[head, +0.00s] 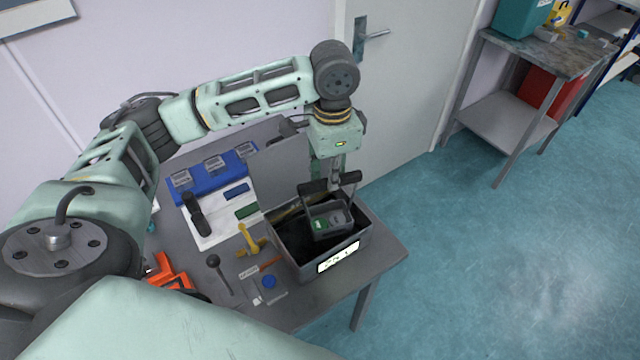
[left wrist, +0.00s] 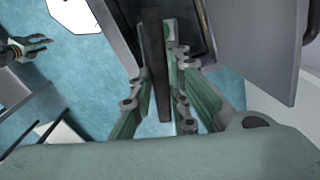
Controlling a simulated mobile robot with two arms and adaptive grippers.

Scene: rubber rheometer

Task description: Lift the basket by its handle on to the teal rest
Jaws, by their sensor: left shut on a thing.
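My left gripper (head: 336,182) points down and is shut on the dark handle bar of a small grey basket (head: 347,232). The bar (left wrist: 155,60) runs between the green fingers (left wrist: 160,85) in the left wrist view. The basket hangs at the mouth of a larger grey crate (head: 292,255) with a dark inside and a pale front label. Something green lies in the basket. Whether the basket touches the crate is unclear. I cannot pick out the teal rest with certainty. A small part that looks like my right gripper (left wrist: 32,45) shows at the left of the left wrist view.
The crate stands near the right end of a grey table (head: 335,290). A blue rack (head: 210,175), a yellow tool (head: 248,240), orange parts (head: 170,272) and a dark-knobbed rod (head: 213,262) lie left of it. A grey panel (head: 275,175) stands behind. Teal floor right of the table is clear.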

